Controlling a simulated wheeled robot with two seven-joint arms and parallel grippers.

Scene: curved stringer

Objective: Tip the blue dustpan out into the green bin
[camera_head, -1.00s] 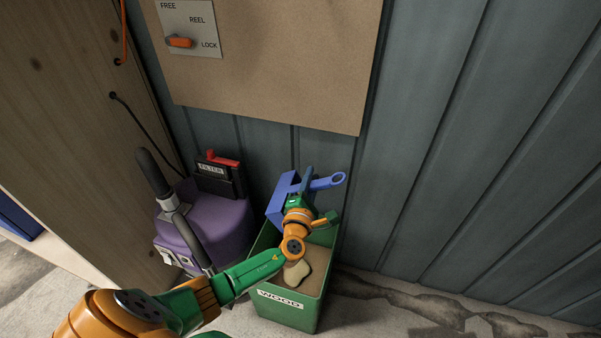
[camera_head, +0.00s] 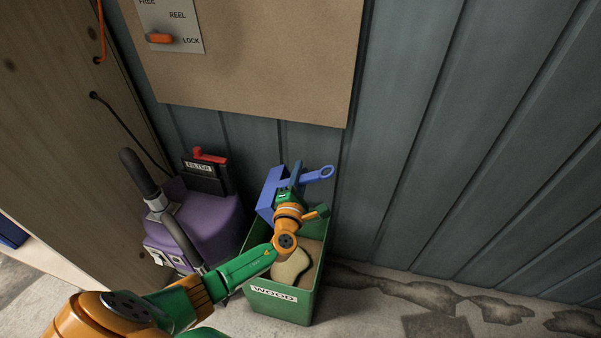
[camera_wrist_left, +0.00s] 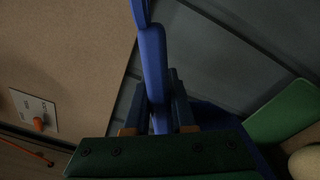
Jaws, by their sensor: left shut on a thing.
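The blue dustpan (camera_head: 268,192) is tipped steeply over the back left part of the green bin (camera_head: 284,304). Its handle points right and ends in a ring. My left gripper (camera_head: 295,172) is shut on the dustpan's handle. In the left wrist view the blue handle (camera_wrist_left: 153,62) runs up between the two fingers (camera_wrist_left: 163,108). The bin is open, bears a WOOD label, and holds tan material with a pale lump (camera_head: 290,266) on it. The inside of the dustpan is hidden. My right gripper is not in view.
A purple vacuum (camera_head: 200,218) with a dark hose and a red-handled filter box (camera_head: 206,172) stands close left of the bin. A grey ribbed wall (camera_head: 420,150) is right behind the bin. Cracked floor to the right is clear.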

